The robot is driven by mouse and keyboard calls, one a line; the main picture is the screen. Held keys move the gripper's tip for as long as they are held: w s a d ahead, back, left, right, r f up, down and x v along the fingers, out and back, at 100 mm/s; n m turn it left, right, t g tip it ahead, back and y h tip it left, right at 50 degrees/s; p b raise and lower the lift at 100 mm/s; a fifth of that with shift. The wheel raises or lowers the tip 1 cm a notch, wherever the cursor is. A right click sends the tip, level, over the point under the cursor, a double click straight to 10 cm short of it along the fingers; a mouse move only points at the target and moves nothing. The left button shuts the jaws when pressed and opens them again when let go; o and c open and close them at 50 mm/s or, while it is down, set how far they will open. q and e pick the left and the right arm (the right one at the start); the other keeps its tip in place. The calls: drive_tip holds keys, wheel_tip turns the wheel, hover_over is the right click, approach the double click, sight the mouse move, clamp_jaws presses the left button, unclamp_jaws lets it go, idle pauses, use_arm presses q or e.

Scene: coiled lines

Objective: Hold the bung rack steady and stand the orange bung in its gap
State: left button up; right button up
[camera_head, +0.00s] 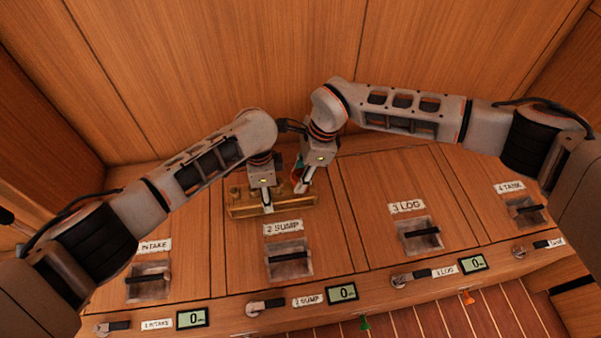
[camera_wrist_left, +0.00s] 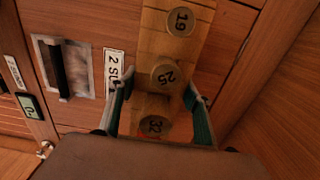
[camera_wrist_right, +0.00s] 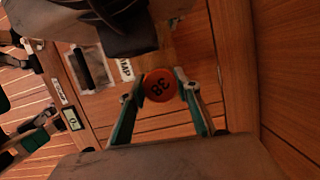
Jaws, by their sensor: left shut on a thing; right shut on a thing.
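The bung rack (camera_head: 238,211) is a long wooden block on the sloping panel above the 2 SUMP label. In the left wrist view the rack (camera_wrist_left: 163,47) carries wooden bungs marked 19 (camera_wrist_left: 180,22), 25 (camera_wrist_left: 166,77) and 32 (camera_wrist_left: 154,124). My left gripper (camera_head: 267,207) is shut across the rack, a finger on each side. My right gripper (camera_head: 300,187) is at the rack's right end, shut on the orange bung (camera_wrist_right: 160,86), whose face reads 38. The gap is hidden, and I cannot tell whether the bung touches the rack.
Recessed black handles labelled 2 SUMP (camera_head: 289,257), 3 LOG (camera_head: 422,234) and 4 TANK (camera_head: 526,210) line the panel. Small displays (camera_head: 342,293) and levers run along its front edge. Both my arms are close together over the rack; the panel right of it is clear.

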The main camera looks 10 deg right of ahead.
drive_tip(key=shift+s+a+f, duration=0.1)
drive_tip(key=shift+f, duration=0.05)
drive_tip(key=o, duration=1.2)
drive_tip(key=shift+o, duration=0.2)
drive_tip(key=o, duration=0.3)
drive_tip(key=shift+r, duration=3.55)
